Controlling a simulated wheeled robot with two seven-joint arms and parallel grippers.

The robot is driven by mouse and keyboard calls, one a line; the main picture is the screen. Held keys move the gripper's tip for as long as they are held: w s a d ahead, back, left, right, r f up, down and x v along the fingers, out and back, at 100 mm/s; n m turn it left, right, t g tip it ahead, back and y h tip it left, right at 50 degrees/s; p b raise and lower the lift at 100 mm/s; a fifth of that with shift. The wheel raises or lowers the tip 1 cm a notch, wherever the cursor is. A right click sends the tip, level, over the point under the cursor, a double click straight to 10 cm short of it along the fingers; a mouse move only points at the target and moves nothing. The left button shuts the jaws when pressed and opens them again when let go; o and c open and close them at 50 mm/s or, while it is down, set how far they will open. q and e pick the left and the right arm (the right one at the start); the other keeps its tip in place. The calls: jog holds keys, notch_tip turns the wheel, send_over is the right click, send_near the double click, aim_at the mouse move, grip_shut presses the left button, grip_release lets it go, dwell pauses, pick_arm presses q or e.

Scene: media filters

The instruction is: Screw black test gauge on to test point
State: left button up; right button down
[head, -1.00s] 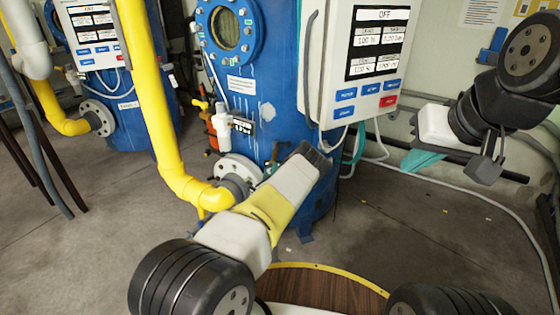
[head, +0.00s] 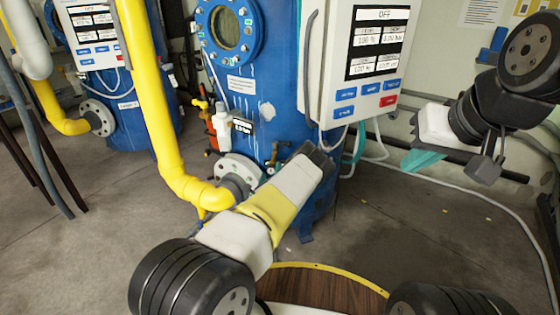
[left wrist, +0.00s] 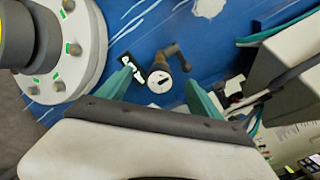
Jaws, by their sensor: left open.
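My left gripper (left wrist: 160,76) is open, its teal fingers spread on either side of a small round fitting (left wrist: 159,82) with a dark slot on its pale face. The fitting is on a short dark elbow against the blue tank; I cannot tell whether it is the test point or the black gauge. The fingers look apart from it. In the head view my left forearm reaches to the tank's lower side and hides the fingers; a small dark fitting (head: 274,154) shows beside its end. My right gripper (head: 425,160) is at the right, away from the tank, with teal finger parts showing.
The blue tank (head: 268,90) carries a control box (head: 357,60) reading OFF. A yellow pipe (head: 150,95) runs down to a white flange (head: 237,168) left of my left arm; this flange is close in the wrist view (left wrist: 85,35). Hoses hang below the box.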

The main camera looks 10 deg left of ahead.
pick_arm(q)
jog(key=shift+s+d, duration=0.1)
jog(key=shift+s, duration=0.8)
jog(key=n, duration=0.5)
jog(key=shift+r+n, duration=0.1)
jog(key=shift+n, duration=0.3)
jog(key=n, duration=1.2)
